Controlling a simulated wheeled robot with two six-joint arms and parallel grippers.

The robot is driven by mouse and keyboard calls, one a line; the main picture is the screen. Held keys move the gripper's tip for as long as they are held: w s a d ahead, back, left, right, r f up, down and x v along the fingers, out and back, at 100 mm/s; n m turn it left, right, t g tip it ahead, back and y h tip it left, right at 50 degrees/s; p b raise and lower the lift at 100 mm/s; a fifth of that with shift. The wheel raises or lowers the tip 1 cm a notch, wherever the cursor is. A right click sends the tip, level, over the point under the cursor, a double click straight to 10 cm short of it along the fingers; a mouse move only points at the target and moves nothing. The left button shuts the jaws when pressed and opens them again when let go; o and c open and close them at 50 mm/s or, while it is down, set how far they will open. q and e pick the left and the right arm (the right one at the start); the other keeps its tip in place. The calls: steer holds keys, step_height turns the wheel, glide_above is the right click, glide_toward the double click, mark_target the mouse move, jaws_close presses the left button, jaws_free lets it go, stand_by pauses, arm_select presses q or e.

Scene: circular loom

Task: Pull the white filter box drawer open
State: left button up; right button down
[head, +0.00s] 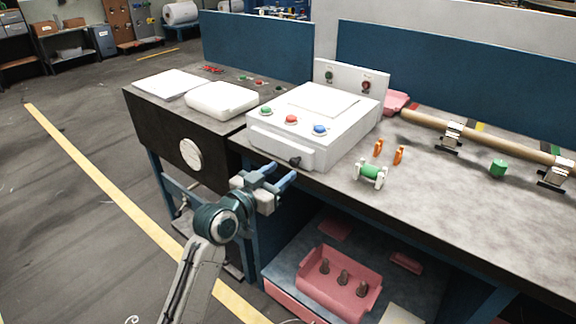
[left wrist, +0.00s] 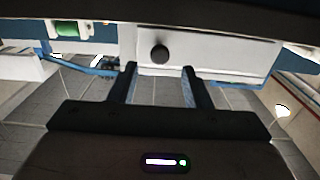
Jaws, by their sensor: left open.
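The white filter box (head: 322,128) stands on the workbench, with green, red and blue buttons on top. Its drawer front (head: 272,146) faces me and looks shut, with a small dark round knob (head: 295,161) on it. My left gripper (head: 275,179) is open and empty, just in front of and a little below the drawer front. In the left wrist view the knob (left wrist: 159,53) lies ahead, roughly between the two fingers (left wrist: 160,84) and apart from them. My right gripper is in neither view.
A green spool (head: 370,172) and orange clips (head: 398,155) stand right of the box. A long roller (head: 480,141) lies on supports further right. A white case (head: 222,99) sits to the left. A pink bin (head: 338,281) is on the lower shelf. The floor at left is clear.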

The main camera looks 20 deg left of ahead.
mark_target(292, 163)
arm_select(q)
steer(key=shift+x, duration=2)
steer(key=shift+s, duration=0.1)
jaws_close()
